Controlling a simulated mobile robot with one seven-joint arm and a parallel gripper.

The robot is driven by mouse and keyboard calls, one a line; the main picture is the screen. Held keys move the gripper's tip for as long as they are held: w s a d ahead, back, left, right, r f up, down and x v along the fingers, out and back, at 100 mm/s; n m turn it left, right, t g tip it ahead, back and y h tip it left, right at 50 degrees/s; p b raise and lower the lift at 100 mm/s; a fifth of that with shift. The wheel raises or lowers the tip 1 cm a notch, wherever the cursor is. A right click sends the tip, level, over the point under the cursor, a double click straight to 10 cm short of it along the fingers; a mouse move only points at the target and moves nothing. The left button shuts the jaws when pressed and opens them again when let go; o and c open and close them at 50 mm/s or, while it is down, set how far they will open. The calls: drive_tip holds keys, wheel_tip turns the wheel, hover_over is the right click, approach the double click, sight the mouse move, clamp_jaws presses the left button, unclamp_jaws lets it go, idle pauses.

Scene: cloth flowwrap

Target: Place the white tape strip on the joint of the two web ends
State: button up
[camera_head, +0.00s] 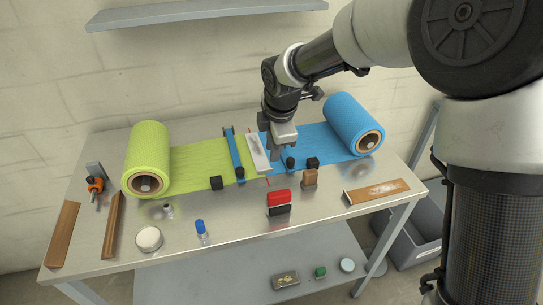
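The white tape strip (258,154) lies lengthwise between the green web end (200,162) and the blue web end (315,140), in the middle of the table. I cannot tell if it touches both webs or is slightly raised. The green web comes from a green roll (148,150) on the left, the blue web from a blue roll (350,120) on the right. My gripper (275,156) points down at the strip's right side, close to it. Its fingers are too small to show whether they are apart or grip the strip. The joint is largely hidden.
A blue bar (234,152) crosses the green web, with a black block (216,183) nearby. A red-and-black block (278,202), a wooden block (310,178), a blue-capped bottle (201,230) and a round white tin (149,239) stand along the front. A wooden board (377,191) lies right.

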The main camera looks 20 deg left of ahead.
drive_tip(key=s+d+r+m+t+h, duration=0.1)
drive_tip(key=s+d+r+m, duration=0.3)
drive_tip(key=d+r+m, duration=0.45)
drive_tip(key=s+d+r+m+t+h, duration=0.1)
drive_tip(key=s+d+r+m, duration=0.35)
drive_tip(key=d, duration=0.65)
drive_tip(key=s+d+r+m, duration=0.1)
drive_tip(key=s+d+m, duration=1)
drive_tip(key=s, duration=0.3)
drive_tip(key=shift+t, duration=0.3)
